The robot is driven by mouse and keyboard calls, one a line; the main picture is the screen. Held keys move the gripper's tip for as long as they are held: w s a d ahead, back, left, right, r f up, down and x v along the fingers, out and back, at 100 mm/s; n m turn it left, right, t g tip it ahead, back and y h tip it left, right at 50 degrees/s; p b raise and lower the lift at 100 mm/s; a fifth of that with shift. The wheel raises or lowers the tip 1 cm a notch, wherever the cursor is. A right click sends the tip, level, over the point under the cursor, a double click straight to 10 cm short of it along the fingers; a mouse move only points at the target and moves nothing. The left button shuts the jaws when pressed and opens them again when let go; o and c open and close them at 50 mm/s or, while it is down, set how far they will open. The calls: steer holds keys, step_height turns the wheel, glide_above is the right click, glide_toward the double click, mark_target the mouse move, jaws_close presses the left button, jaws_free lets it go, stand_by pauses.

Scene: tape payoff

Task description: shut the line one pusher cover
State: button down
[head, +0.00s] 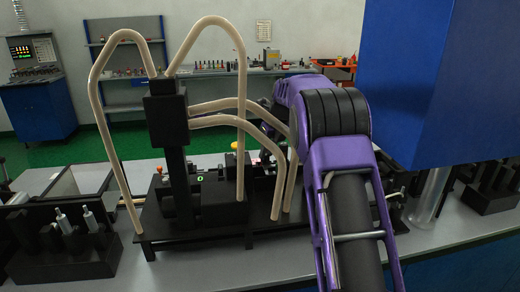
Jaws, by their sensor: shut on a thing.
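A black machine (205,207) with a tall post (177,160) and several beige hoses (240,75) stands on the grey bench. A small green light shows on it. My purple arm rises from the bottom, bends at the top and reaches down behind the hoses. My gripper (268,157) is only partly in view at the machine's back right, among dark parts near a small pinkish light. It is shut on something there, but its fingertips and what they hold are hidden. I cannot pick out the line one pusher cover or tell how far open it is.
A large blue box-shaped body (440,75) hangs at the upper right, close to my arm. Black holders (65,245) stand at the left of the bench and more (490,190) at the right. A clear upright tube (430,197) stands right of my arm.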

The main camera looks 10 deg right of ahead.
steer(key=shift+d, duration=1.25)
steer(key=c, duration=1)
jaws_free()
steer(key=shift+d, duration=0.15)
steer(key=shift+s+r, duration=0.15)
steer(key=shift+r, duration=0.4)
steer(key=p+v, duration=0.1)
steer(key=v, duration=1.5)
steer(key=shift+s+r, duration=0.15)
steer(key=shift+s, duration=0.1)
